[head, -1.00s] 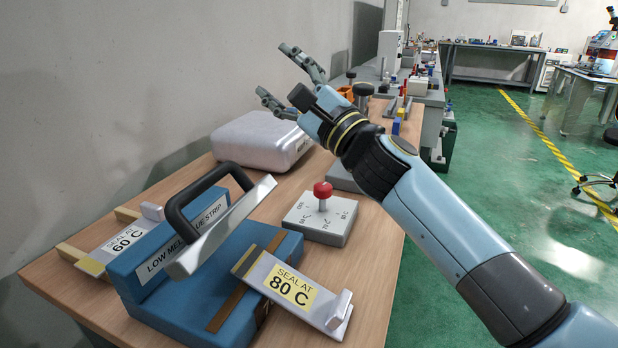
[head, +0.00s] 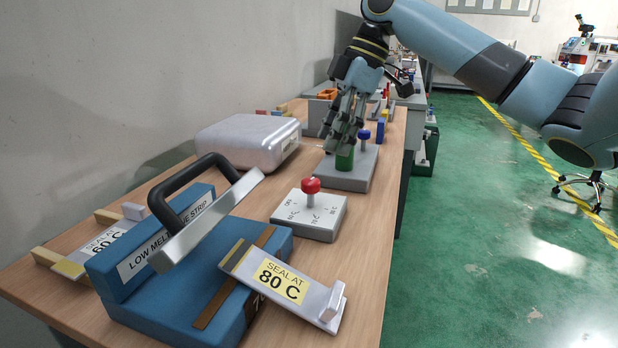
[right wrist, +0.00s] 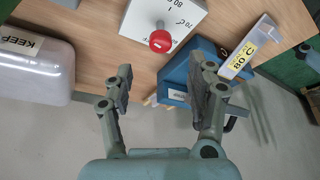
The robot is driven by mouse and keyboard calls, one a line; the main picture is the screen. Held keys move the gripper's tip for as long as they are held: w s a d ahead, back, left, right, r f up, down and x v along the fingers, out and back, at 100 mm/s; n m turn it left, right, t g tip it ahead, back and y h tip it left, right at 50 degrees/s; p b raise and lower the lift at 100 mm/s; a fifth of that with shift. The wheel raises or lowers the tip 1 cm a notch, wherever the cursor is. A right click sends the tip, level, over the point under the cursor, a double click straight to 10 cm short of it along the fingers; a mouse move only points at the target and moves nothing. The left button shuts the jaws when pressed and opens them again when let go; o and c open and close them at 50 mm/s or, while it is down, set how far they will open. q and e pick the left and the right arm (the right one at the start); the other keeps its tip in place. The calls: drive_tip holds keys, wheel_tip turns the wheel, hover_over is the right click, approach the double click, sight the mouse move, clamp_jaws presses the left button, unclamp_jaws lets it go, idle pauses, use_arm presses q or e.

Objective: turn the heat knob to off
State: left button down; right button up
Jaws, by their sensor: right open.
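The heat knob is a red ball-topped knob (head: 311,186) on a grey dial box (head: 322,232) with temperature marks, on the wooden bench. In the right wrist view the red knob (right wrist: 161,41) shows beyond the fingertips, between their lines, with the pale dial face (right wrist: 185,12) around it. My right gripper (head: 345,140) is open and empty. It points down behind the dial box in the head view, overlapping a grey block with green and blue pegs. It is apart from the knob. Which mark the knob points at cannot be read. My left gripper is not in view.
A blue sealer (head: 170,310) with a black handle stands in front, beside an "80 C" slide (head: 285,285) and a "60 C" slide (head: 92,250). A silver case (head: 240,140) lies behind. The grey peg block (head: 350,180) stands behind the dial box. A wall borders the left.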

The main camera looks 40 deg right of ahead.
sight(311, 181)
drive_tip(key=x, duration=0.8)
drive_tip(key=shift+w+a+f, duration=0.1)
drive_tip(key=shift+a+f, duration=0.05)
drive_tip(key=shift+f, duration=0.15)
drive_tip(key=c, duration=1.1)
drive_tip(key=shift+r+m+p, duration=0.15)
drive_tip(key=shift+m+p, duration=0.15)
drive_tip(key=shift+p, duration=0.3)
drive_tip(key=shift+c, duration=0.2)
drive_tip(key=m+h+p, duration=0.1)
drive_tip(key=m+p, duration=0.3)
drive_tip(key=p, duration=0.2)
drive_tip(key=m+t+h+p, duration=0.1)
drive_tip(key=m+p, duration=0.2)
drive_tip(key=p, duration=0.3)
drive_tip(key=m+t+h+p, duration=0.1)
drive_tip(key=m+h+p, duration=0.1)
drive_tip(key=m+p, duration=0.2)
drive_tip(key=shift+a+r+m+p, duration=0.15)
drive_tip(key=shift+a+m+p, duration=0.2)
drive_tip(key=shift+p, duration=1)
drive_tip(key=shift+m+h+p, duration=0.6)
drive_tip(key=shift+m+p, duration=0.6)
drive_tip(key=shift+m, duration=0.25)
drive_tip(key=shift+f, duration=0.25)
